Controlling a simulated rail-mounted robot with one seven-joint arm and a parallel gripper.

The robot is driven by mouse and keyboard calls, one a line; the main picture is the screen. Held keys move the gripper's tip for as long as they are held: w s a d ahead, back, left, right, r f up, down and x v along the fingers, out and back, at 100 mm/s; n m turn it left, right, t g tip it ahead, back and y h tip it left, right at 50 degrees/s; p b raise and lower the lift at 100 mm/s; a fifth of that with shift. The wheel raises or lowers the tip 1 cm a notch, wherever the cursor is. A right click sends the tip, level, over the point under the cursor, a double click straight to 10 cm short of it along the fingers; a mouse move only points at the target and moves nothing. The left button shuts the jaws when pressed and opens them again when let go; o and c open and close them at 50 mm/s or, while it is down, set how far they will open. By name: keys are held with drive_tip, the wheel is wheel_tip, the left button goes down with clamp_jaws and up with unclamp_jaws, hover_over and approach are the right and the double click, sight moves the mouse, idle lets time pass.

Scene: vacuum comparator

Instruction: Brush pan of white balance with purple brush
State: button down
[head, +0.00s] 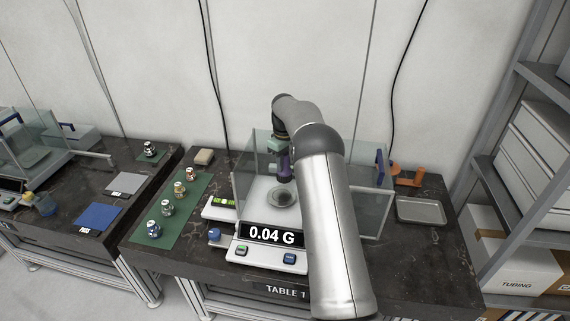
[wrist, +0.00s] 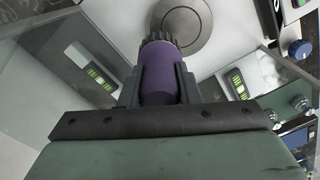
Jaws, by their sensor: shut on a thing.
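The white balance (head: 240,251) stands on the dark table, its display reading 0.04 G. Its round metal pan (head: 284,198) sits inside a glass draft shield (head: 374,211). My gripper (head: 284,168) is shut on the purple brush (wrist: 160,74), inside the shield area above the pan. In the wrist view the brush's dark bristle end points to the pan (wrist: 187,24) and overlaps its near edge in the picture. I cannot tell whether the bristles touch the pan. My arm hides the right part of the balance in the head view.
Glass walls stand close around my gripper. Several small weights (head: 167,207) stand on a green mat (head: 190,220) at left. An orange holder (head: 409,178) and a metal tray (head: 421,211) lie at right.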

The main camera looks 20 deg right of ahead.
drive_tip(key=shift+r+p, duration=0.9)
drive_tip(key=shift+r, duration=0.85)
